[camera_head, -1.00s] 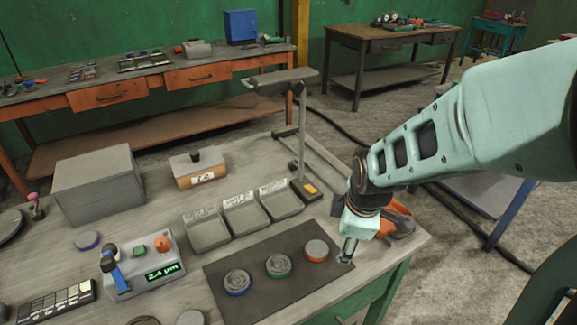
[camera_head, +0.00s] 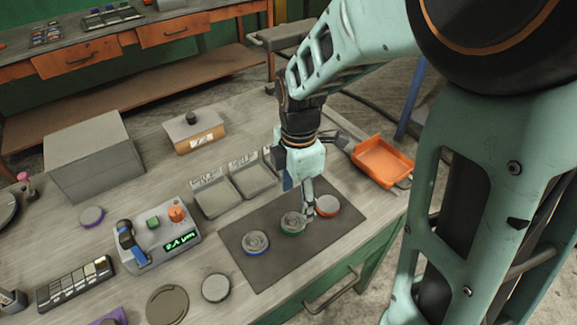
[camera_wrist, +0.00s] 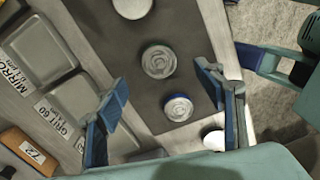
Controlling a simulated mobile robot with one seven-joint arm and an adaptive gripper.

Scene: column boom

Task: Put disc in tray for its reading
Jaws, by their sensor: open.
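Three grey discs lie in a row on a dark mat (camera_head: 263,271): a blue-rimmed disc (camera_head: 255,242), a green-rimmed disc (camera_head: 293,222) and an orange-rimmed disc (camera_head: 327,205). My gripper (camera_head: 308,203) points down close by the green-rimmed disc, between it and the orange-rimmed one. In the wrist view my gripper (camera_wrist: 162,77) is open and empty, with the middle disc (camera_wrist: 158,62) beyond its fingertips and the blue-rimmed disc (camera_wrist: 178,107) nearer. Grey labelled trays stand behind the mat: a left tray (camera_head: 214,200) and a middle tray (camera_head: 254,180). My gripper mostly hides the right one.
A gauge box (camera_head: 152,240) with a green display stands left of the mat; its reading is unclear now. A grey block (camera_head: 92,155), a wooden box (camera_head: 194,132) and an orange bin (camera_head: 382,160) stand around. A loose disc (camera_head: 216,288) lies front left.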

